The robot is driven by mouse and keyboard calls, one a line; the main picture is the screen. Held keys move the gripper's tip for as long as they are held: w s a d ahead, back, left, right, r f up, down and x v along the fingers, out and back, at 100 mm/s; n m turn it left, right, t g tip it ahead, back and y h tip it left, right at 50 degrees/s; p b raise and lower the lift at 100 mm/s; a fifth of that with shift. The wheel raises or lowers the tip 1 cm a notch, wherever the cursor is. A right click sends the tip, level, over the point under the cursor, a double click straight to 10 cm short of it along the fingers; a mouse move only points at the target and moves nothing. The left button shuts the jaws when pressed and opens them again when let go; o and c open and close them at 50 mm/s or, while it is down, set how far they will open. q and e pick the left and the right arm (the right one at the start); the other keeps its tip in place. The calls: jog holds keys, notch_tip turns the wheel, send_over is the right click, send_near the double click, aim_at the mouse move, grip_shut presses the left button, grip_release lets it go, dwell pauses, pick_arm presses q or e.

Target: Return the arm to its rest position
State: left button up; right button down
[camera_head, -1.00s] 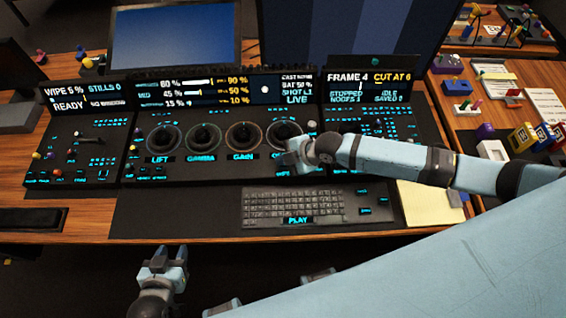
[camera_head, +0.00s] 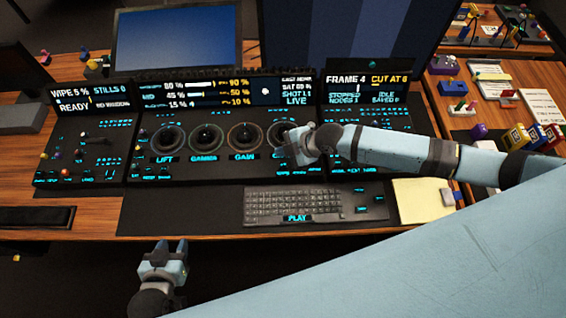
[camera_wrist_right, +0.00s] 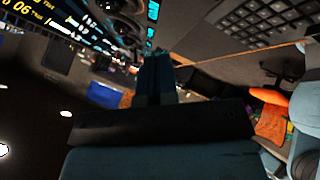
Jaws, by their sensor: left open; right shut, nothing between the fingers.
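My right arm comes in from the right in the head view. Its gripper (camera_head: 296,148) is over the rightmost trackball of the panel (camera_head: 220,167), covering part of it. Its fingers look closed together in the right wrist view (camera_wrist_right: 157,80), with nothing between them. I cannot tell whether it touches the panel. My left gripper (camera_head: 168,252) is open and empty, in front of the desk edge at the lower left. The trackballs labelled LIFT (camera_head: 168,140), GAMMA (camera_head: 206,138) and GAIN (camera_head: 245,137) are uncovered.
A keyboard (camera_head: 293,203) lies in front of the panel, with a yellow pad (camera_head: 422,200) to its right. Screens (camera_head: 176,38) stand behind. A side desk at the right holds colourful blocks (camera_head: 518,137) and papers. The dark mat (camera_head: 180,208) left of the keyboard is clear.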

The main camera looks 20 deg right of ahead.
pick_arm(q)
jog(key=shift+f, duration=0.1)
dwell(0.4)
pick_arm(e)
jog(key=s+a+r+m+t+y, duration=0.1)
jog(key=s+a+m+t, duration=0.2)
jog(key=s+a+m, duration=0.35)
pick_arm(q)
jog(key=shift+s+a, duration=0.1)
jog(key=shift+a, duration=0.05)
pick_arm(e)
jog(key=s+d+f+m+t+h, duration=0.2)
jog(key=s+d+m+h, duration=0.3)
jog(key=s+d+m, duration=0.5)
jog(key=shift+s+d+m+t, duration=0.15)
jog(key=shift+d+m+t, duration=0.25)
jog(key=shift+d, duration=0.6)
